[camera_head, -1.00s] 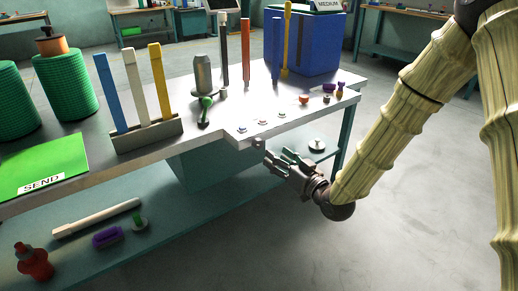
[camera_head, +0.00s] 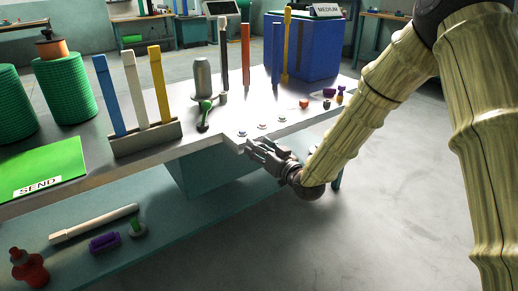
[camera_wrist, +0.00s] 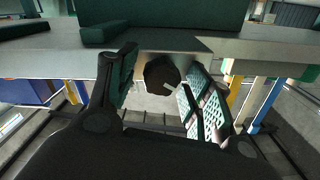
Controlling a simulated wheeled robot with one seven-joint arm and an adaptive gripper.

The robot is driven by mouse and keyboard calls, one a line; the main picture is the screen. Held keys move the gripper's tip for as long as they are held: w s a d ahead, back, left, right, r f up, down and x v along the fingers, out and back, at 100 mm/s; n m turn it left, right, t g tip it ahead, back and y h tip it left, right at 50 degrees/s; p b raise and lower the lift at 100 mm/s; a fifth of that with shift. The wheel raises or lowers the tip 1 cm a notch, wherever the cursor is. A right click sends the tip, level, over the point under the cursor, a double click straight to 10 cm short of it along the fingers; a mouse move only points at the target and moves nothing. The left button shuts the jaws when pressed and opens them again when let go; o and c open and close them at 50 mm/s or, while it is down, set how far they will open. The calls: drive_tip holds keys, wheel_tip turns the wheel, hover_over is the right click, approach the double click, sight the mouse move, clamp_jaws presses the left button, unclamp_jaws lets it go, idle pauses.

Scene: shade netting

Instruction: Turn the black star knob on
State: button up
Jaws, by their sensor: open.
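The black star knob (camera_wrist: 160,71) shows in the wrist view as a dark round shape with a small pale mark on its lower right. It sits at the front edge of the workbench (camera_wrist: 225,62), between the fingers of my gripper (camera_head: 256,148). The fingers are open, one on each side of the knob. A gap shows on the left; whether the right finger touches it I cannot tell. In the head view my gripper is at the bench's front edge and hides the knob.
Several small coloured buttons (camera_head: 262,125) lie on the bench top just behind my gripper. A green-handled lever (camera_head: 205,108) and a grey metal bottle (camera_head: 202,78) stand farther left. A blue bin (camera_head: 306,50) is at the back. Floor in front is clear.

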drive_tip(key=c, duration=1)
